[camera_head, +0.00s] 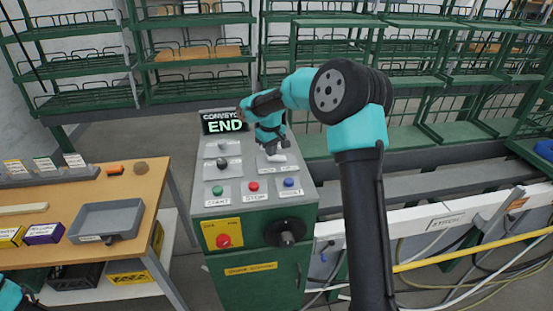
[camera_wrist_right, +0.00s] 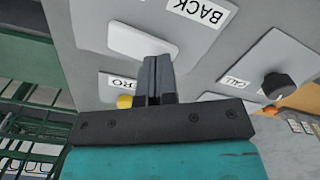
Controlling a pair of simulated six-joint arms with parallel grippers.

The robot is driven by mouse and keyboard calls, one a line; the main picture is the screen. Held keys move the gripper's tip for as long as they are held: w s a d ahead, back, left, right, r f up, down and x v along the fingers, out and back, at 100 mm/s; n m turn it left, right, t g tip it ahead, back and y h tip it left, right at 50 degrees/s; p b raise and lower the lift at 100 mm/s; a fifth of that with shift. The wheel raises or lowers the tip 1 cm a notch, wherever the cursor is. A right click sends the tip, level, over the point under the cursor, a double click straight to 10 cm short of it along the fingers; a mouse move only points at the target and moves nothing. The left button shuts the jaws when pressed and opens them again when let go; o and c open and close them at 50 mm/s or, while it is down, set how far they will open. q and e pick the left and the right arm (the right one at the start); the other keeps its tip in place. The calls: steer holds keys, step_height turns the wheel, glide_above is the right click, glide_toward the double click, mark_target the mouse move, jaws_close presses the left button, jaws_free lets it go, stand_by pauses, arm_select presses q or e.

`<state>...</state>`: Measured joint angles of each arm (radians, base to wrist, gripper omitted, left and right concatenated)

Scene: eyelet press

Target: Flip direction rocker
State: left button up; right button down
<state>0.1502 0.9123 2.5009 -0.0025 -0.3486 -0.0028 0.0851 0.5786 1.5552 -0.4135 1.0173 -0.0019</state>
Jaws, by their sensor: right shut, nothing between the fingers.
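The grey control panel (camera_head: 238,178) stands in the middle of the head view. My right gripper (camera_head: 274,148) reaches down over its upper right part, shut and empty. In the right wrist view the shut fingers (camera_wrist_right: 158,68) overlap the lower edge of a white rocker-like plate (camera_wrist_right: 138,40). A label reading BACK (camera_wrist_right: 203,10) is beside the plate. I cannot tell whether the fingertips touch the plate or which way it is tilted. In the head view, a small white part (camera_head: 277,158) shows just below the fingers. Only a bit of my left arm shows, at the lower left.
The display (camera_head: 225,122) reads END. Green (camera_head: 217,190), red (camera_head: 253,187) and blue (camera_head: 289,183) buttons sit below the gripper. A red button on yellow (camera_head: 222,240) and black rotary handle (camera_head: 286,238) are on the front. A wooden table (camera_head: 140,185) stands left.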

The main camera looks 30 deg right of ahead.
steer(key=shift+f, duration=0.7)
stand_by(0.6)
steer(key=shift+r, duration=3.5)
steer(key=shift+f, duration=3.1)
